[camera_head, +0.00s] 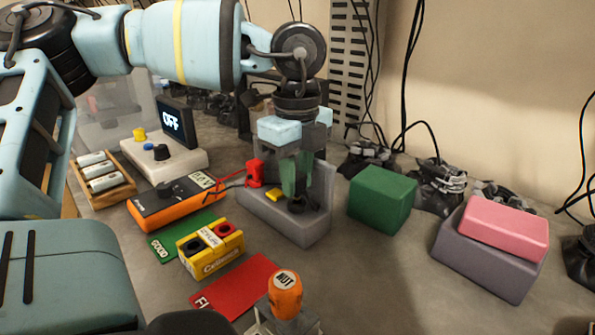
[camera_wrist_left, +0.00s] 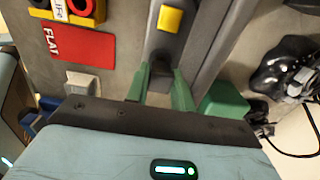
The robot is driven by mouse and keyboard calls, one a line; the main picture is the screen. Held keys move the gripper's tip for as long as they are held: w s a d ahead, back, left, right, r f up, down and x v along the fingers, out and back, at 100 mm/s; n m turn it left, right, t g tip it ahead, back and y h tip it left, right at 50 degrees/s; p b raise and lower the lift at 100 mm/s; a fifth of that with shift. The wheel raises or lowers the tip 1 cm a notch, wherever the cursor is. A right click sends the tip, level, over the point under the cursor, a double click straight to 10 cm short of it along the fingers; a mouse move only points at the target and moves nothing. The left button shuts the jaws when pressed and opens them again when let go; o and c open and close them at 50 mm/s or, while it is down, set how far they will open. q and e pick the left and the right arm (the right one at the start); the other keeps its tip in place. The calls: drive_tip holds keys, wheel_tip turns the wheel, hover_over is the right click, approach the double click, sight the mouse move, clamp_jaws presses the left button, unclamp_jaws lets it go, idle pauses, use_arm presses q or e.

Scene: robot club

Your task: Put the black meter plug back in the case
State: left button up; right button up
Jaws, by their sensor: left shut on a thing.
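The black meter plug (camera_head: 296,206) is low between the green fingers of my left gripper (camera_head: 297,196), mostly hidden by them. My left gripper is shut on it and points down over the right part of the grey case (camera_head: 300,229). In the left wrist view the fingers (camera_wrist_left: 161,88) reach into the channel of the case (camera_wrist_left: 205,35), with a dark bit of the plug (camera_wrist_left: 161,66) between them. I cannot tell whether the plug touches the case floor. A red plug (camera_head: 255,173) stands at the left end of the case. My right gripper is not in view.
An orange meter (camera_head: 175,203) and a yellow battery holder (camera_head: 210,247) stand left of the case. A green block (camera_head: 382,198) is close on the right, with a pink block (camera_head: 504,228) beyond.

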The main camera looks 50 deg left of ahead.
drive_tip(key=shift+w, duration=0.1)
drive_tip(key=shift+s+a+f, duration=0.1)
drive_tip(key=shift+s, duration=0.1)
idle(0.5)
use_arm(q)
drive_tip(key=shift+f+b, duration=0.15)
drive_tip(key=shift+b, duration=0.4)
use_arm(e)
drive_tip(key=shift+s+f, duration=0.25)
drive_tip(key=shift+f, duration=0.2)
use_arm(q)
drive_tip(key=shift+f+b, duration=0.4)
drive_tip(key=shift+f, duration=0.05)
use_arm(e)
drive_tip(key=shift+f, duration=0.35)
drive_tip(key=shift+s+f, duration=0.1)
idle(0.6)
use_arm(q)
drive_tip(key=shift+f+b, duration=0.25)
drive_tip(key=shift+b, duration=0.2)
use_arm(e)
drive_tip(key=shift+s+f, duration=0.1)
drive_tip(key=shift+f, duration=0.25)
use_arm(q)
drive_tip(key=shift+f, duration=0.1)
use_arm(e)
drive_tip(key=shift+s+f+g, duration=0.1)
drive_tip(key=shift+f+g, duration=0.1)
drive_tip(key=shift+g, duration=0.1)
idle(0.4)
